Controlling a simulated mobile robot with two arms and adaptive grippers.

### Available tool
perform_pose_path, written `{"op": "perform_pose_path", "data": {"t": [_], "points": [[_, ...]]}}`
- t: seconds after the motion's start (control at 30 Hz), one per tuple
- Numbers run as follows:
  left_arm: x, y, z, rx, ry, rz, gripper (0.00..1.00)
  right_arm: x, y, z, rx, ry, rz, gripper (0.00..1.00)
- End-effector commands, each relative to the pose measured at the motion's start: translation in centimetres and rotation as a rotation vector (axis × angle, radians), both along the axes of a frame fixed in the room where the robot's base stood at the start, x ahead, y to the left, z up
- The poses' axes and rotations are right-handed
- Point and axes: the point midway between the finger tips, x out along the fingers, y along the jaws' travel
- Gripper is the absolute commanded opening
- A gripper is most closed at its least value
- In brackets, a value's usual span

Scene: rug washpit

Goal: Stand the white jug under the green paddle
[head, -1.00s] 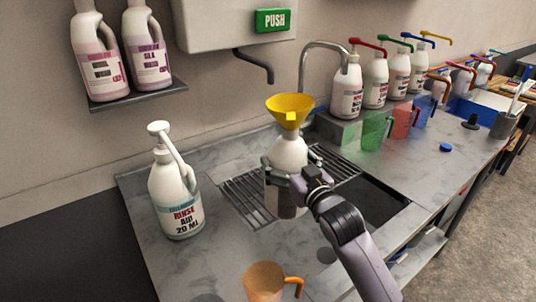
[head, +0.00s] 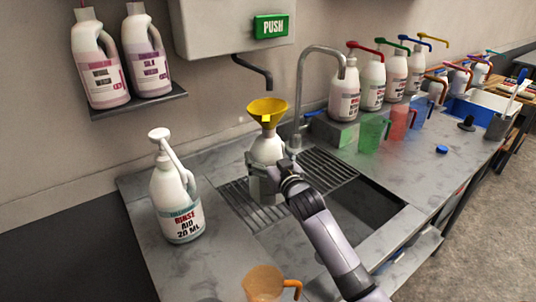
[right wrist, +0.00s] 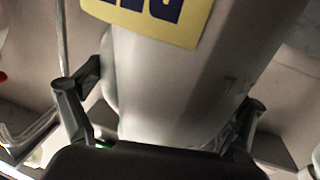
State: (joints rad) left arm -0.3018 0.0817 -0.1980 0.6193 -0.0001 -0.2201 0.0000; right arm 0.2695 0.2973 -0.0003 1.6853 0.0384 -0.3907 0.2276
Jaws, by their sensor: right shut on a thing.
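The white jug (head: 266,148) is upright with a yellow funnel (head: 267,107) in its mouth. My right gripper (head: 266,176) is shut around its body; the jug's pale side and a yellow label patch fill the right wrist view (right wrist: 185,85) between the two fingers. The green paddle (head: 271,26), marked PUSH, is on the front of a grey wall box. A dark bent spout (head: 258,68) comes out below the box, above and slightly left of the funnel, with a gap between. The jug's base is over the slatted grate (head: 325,168); I cannot tell whether it touches. My left gripper is out of view.
A steel tap (head: 302,85) arches close to the right of the funnel. A rinse aid pump bottle (head: 177,205) stands at left, an orange jug (head: 263,283) in front. Coloured jugs and several pump bottles stand at right. The open sink (head: 367,208) lies right of the grate.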

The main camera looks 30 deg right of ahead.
Motion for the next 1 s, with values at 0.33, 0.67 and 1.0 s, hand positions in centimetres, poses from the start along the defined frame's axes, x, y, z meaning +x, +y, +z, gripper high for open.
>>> {"op": "perform_pose_path", "data": {"t": [0.33, 0.67, 1.0], "points": [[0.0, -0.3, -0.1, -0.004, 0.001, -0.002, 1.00, 0.0, 0.0, -0.2, 0.000, 0.000, 0.000, 0.99], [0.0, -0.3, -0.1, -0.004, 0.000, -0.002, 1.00, 0.0, 0.0, -0.1, 0.000, 0.000, 0.000, 1.00], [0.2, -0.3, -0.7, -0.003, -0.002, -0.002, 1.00, -4.0, 0.2, -0.3, 0.000, 0.001, 0.000, 1.00]]}}
